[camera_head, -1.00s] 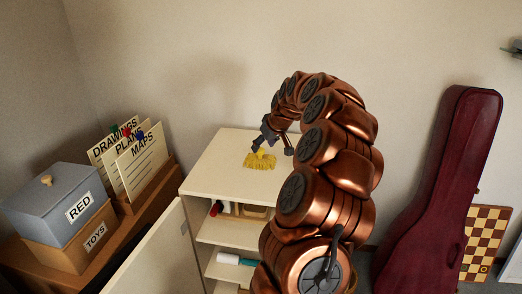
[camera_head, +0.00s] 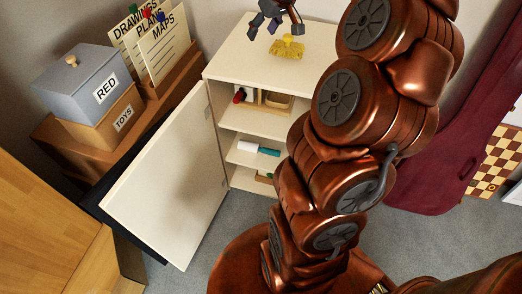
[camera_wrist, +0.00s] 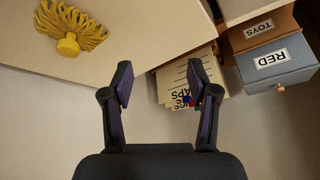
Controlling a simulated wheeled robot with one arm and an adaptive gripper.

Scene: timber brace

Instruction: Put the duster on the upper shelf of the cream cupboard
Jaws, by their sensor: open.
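The yellow duster (camera_head: 287,48) lies on the top surface of the cream cupboard (camera_head: 240,62). It also shows at the upper left of the wrist view (camera_wrist: 72,28), with its round yellow knob toward me. My gripper (camera_head: 266,27) is open and empty, above the cupboard top and a little left of the duster, apart from it. Its two fingers are spread in the wrist view (camera_wrist: 160,85), with nothing between them. The cupboard door (camera_head: 165,175) stands open to the left. The upper shelf (camera_head: 255,122) shows inside, its right part hidden by my arm.
A red item (camera_head: 239,95) and a wooden tray (camera_head: 275,101) sit on the upper shelf. A white and teal roll (camera_head: 258,149) lies on the shelf below. Boxes labelled RED (camera_head: 85,80) and TOYS (camera_head: 105,125) stand left. A maroon instrument case (camera_head: 440,165) leans right.

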